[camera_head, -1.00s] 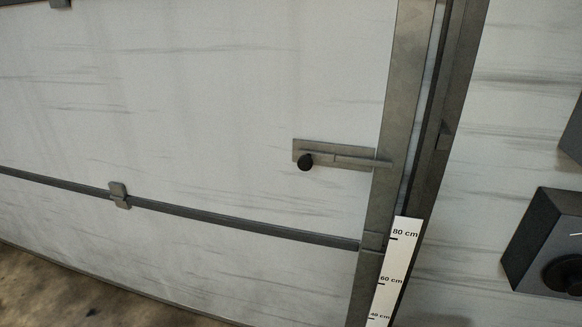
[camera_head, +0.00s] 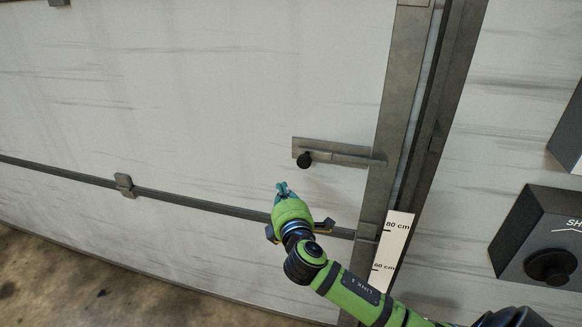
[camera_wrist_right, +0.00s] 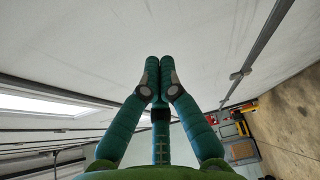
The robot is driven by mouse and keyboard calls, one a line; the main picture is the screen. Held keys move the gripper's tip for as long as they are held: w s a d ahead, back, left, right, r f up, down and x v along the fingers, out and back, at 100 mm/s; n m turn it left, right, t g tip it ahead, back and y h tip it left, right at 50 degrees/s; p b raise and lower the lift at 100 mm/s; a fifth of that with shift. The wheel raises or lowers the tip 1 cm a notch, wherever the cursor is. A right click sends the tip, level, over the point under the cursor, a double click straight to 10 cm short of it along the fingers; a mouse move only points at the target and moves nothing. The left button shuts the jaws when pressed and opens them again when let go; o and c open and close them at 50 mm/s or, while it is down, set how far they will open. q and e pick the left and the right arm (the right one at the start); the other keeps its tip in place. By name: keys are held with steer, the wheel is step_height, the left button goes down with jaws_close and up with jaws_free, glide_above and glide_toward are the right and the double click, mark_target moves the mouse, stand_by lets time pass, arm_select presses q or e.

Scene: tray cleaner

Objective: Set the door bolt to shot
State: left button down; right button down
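The door bolt (camera_head: 345,155) is a grey bar on a plate on the pale door (camera_head: 180,90). Its round black knob (camera_head: 304,160) is at the plate's left end. The bar's right tip lies over the door's metal edge strip (camera_head: 385,185), short of the dark frame (camera_head: 437,120). My right gripper (camera_head: 283,188) is below and slightly left of the knob, apart from it. In the right wrist view its teal fingers (camera_wrist_right: 160,66) come together at the tips with nothing visible between them. The bolt is not recognisable there. My left gripper is not in view.
A dark rail (camera_head: 200,203) with brackets crosses the door behind my right arm. A height scale (camera_head: 391,245) stands by the door edge. Dark boxes, one with a black knob (camera_head: 549,267), are on the right wall. The door face around the bolt is clear.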

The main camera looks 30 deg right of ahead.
steer(key=shift+w, duration=0.1)
steer(key=w+d+p, duration=0.4)
steer(key=w+d, duration=0.2)
steer(key=shift+w+d, duration=0.25)
steer(key=shift+d, duration=0.15)
stand_by(0.3)
